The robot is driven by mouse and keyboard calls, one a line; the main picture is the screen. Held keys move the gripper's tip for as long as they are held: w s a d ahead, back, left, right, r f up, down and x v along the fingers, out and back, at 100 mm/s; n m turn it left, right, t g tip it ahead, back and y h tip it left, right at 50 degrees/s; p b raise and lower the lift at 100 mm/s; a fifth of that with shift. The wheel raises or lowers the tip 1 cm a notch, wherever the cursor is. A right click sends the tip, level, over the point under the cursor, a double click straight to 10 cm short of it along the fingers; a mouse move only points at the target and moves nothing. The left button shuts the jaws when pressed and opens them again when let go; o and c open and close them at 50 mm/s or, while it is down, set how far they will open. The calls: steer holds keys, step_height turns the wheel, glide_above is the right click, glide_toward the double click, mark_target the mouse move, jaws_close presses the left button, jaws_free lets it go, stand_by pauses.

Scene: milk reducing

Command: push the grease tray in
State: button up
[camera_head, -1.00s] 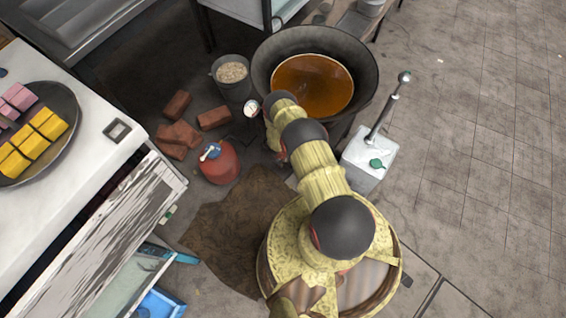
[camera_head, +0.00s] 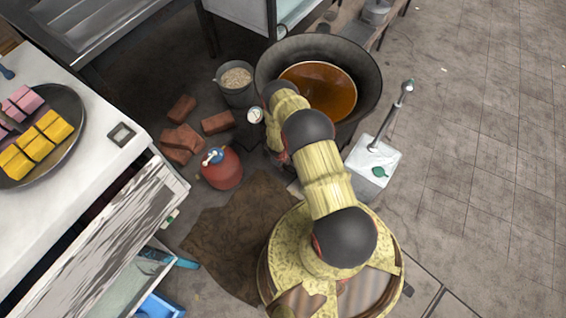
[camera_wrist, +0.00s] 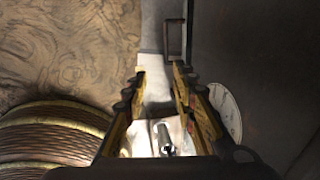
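In the wrist view my gripper (camera_wrist: 160,74) is open, its two fingers apart with nothing seen clasped between them. Just beyond the fingertips is a thin dark rectangular loop (camera_wrist: 175,40), which looks like a handle, beside a pale strip. It may belong to the grease tray, but I cannot tell for sure. Whether the right fingertip touches it is unclear. In the head view my arm hides the gripper and the area below the large dark pan (camera_head: 366,88); no grease tray can be made out there.
A round white gauge (camera_wrist: 225,108) is close right of the fingers, by a dark wall. A red gas cylinder (camera_head: 222,170), bricks (camera_head: 182,138) and a grey bucket (camera_head: 237,92) stand left of my arm. A white box with a lever (camera_head: 372,160) is at right. Open floor lies farther right.

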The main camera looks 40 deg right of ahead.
steer(key=shift+s+a+r, duration=0.1)
steer(key=shift+a+r, duration=0.1)
steer(key=shift+r, duration=0.9)
steer(key=shift+s+a+r, duration=0.1)
steer(key=shift+a+r, duration=0.1)
steer(key=shift+r, duration=0.85)
